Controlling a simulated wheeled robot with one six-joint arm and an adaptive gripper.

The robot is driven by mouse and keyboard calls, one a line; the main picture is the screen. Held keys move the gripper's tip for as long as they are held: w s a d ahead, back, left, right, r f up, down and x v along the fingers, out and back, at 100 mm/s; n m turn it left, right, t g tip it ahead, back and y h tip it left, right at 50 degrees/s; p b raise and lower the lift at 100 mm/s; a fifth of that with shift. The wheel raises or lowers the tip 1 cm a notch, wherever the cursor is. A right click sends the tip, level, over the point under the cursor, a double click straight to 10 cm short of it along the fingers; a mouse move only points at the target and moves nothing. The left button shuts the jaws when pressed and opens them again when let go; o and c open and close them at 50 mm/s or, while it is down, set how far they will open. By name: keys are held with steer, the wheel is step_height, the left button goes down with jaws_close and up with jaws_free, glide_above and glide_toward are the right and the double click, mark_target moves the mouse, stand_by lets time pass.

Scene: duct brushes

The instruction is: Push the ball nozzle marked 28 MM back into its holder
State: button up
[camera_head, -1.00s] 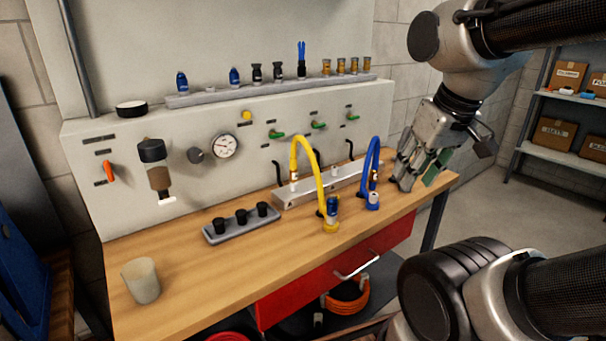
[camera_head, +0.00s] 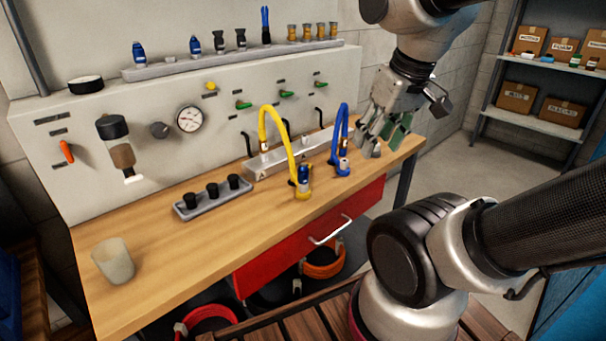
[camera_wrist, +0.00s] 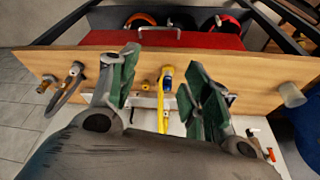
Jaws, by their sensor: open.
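No 28 MM marking is legible, so I cannot tell which piece is that ball nozzle or which holder is its own. Candidates on the top rail (camera_head: 225,64) are blue pieces (camera_head: 195,46), black pieces (camera_head: 241,39) and several brass pieces (camera_head: 306,33). A yellow hose (camera_head: 270,125) ends in a blue-topped fitting (camera_head: 303,178), which also shows between my fingers in the wrist view (camera_wrist: 167,77). My gripper (camera_head: 383,145) is open and empty above the bench's right end, just right of a blue hose (camera_head: 343,125). Its green-padded fingers (camera_wrist: 160,85) are apart.
A grey tray with black cups (camera_head: 213,198) and a pale beaker (camera_head: 114,262) stand on the wooden bench (camera_head: 190,250). In the wrist view, brass fittings with a grey hose (camera_wrist: 68,88) are at the left. The bench front between beaker and hoses is clear.

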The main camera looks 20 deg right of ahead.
steer(key=w+a+f+n+g, duration=0.1)
steer(key=w+a+f+g, duration=0.2)
steer(key=w, duration=0.4)
steer(key=w+a+f+n+g, duration=0.1)
steer(key=w+a+f, duration=0.1)
steer(key=w+f, duration=0.35)
steer(key=n, duration=0.1)
glide_above(303, 165)
steer(key=shift+s+f, duration=0.2)
steer(key=shift+s, duration=0.25)
steer(key=shift+w+r, duration=0.3)
steer(key=shift+w, duration=0.05)
steer(key=shift+f, duration=4.55)
jaws_close()
steer(key=shift+r, duration=3.05)
